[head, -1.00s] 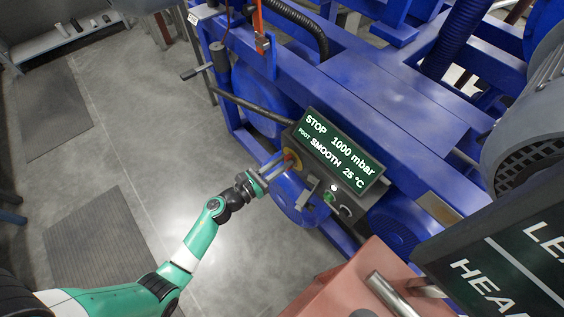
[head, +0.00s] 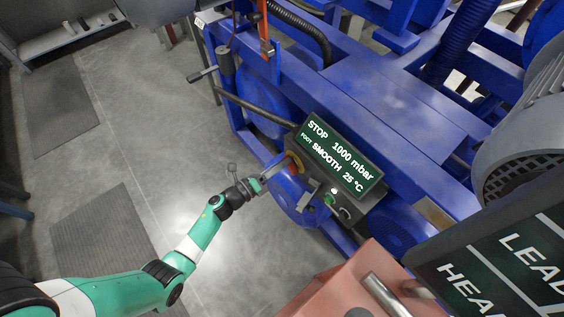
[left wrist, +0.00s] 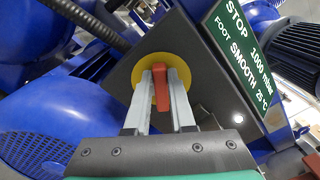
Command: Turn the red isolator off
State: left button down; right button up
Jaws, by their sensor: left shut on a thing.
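The red isolator (left wrist: 161,88) is a red handle on a round yellow plate (left wrist: 150,66) on the dark control box. In the left wrist view the handle stands nearly upright, leaning slightly. My left gripper (left wrist: 162,80) has its two metal fingers on either side of the handle and is shut on it. In the head view my left gripper (head: 280,165) reaches the isolator (head: 294,163) at the left end of the box, and the fingers partly hide it. My right gripper is in neither view.
The control box has a lit display (head: 340,155) reading STOP, 1000 mbar, SMOOTH, 25 °C. A green button (head: 329,199) sits below it. Blue machine frames (head: 370,95) surround the box. A salmon-coloured block (head: 345,285) stands in front. Grey floor (head: 170,130) is open at left.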

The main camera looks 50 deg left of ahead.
pick_arm(q)
jog(key=shift+a+f+n+p, duration=0.1)
jog(key=shift+f+n+p, duration=0.1)
jog(key=shift+n, duration=1)
jog(key=shift+a+f+n+p, duration=0.1)
jog(key=shift+f+n+p, duration=0.1)
jog(key=shift+n, duration=1)
jog(key=shift+f+n+p, duration=0.15)
jog(key=shift+f+n, duration=0.05)
jog(key=shift+n, duration=1)
jog(key=c, duration=0.8)
grip_release()
jog(key=shift+o, duration=0.2)
